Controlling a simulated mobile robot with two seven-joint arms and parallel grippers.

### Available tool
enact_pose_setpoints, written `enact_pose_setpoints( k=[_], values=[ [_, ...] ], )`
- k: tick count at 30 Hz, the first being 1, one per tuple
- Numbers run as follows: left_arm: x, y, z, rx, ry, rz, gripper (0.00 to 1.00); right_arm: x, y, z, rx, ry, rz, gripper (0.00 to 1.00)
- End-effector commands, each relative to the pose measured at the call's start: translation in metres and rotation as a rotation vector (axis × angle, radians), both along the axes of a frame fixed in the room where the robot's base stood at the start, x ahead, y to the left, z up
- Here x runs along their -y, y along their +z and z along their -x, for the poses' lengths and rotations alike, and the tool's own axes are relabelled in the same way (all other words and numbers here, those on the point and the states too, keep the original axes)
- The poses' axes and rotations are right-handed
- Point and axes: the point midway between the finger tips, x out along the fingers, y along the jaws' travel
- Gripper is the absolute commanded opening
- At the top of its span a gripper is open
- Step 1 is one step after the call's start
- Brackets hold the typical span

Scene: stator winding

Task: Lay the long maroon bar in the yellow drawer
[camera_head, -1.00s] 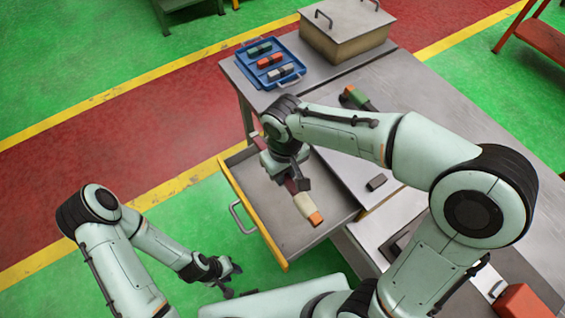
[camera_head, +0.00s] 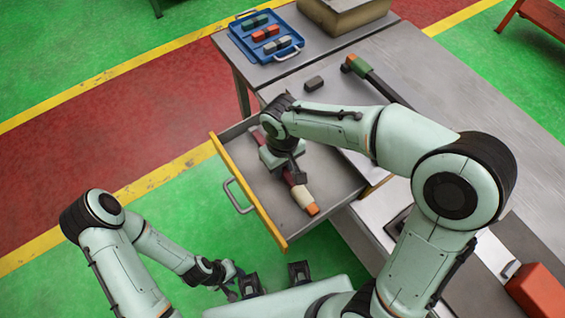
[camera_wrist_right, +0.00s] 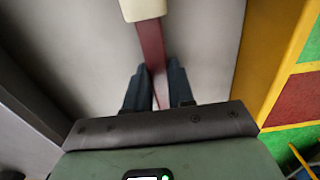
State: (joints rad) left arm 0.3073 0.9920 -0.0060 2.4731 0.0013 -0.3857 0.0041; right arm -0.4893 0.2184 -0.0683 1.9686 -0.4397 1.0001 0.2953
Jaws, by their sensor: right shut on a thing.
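The long maroon bar (camera_head: 289,178) has a cream band and an orange end. It is over the bare floor of the open yellow-fronted drawer (camera_head: 249,188), lying roughly along the drawer's front. My right gripper (camera_head: 291,174) is shut on its maroon part. The right wrist view shows the bar (camera_wrist_right: 152,45) between the two dark fingers (camera_wrist_right: 156,88). I cannot tell whether the bar touches the drawer floor; its far end is partly hidden by the gripper. My left gripper (camera_head: 236,282) is open and empty, low at the left, outside the drawer.
A red-orange box (camera_head: 536,290) is at lower right.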

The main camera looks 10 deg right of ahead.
Motion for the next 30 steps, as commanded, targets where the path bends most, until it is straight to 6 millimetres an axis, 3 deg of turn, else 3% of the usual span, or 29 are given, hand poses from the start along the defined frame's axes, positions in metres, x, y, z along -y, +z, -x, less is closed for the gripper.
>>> enact_pose_setpoints(
  k=[8, 9, 11, 30],
  values=[
    [0.0001, 0.0000, -0.0001, 0.000, 0.000, 0.000, 0.38, -0.0002, 0.0005, -0.0008, 0.003, 0.000, -0.001, 0.00],
    [0.0000, 0.0001, -0.0001, 0.000, 0.000, 0.000, 0.38, -0.0002, 0.0005, -0.0008, 0.003, 0.000, -0.001, 0.36],
    [0.0000, 0.0001, -0.0001, 0.000, 0.000, 0.000, 0.38, -0.0001, 0.0004, -0.0007, 0.002, 0.000, -0.001, 0.53],
    [0.0000, 0.0000, 0.0000, 0.000, 0.000, 0.000, 0.38, 0.0001, -0.0002, -0.0003, 0.000, 0.000, 0.000, 0.53]
  ],
)
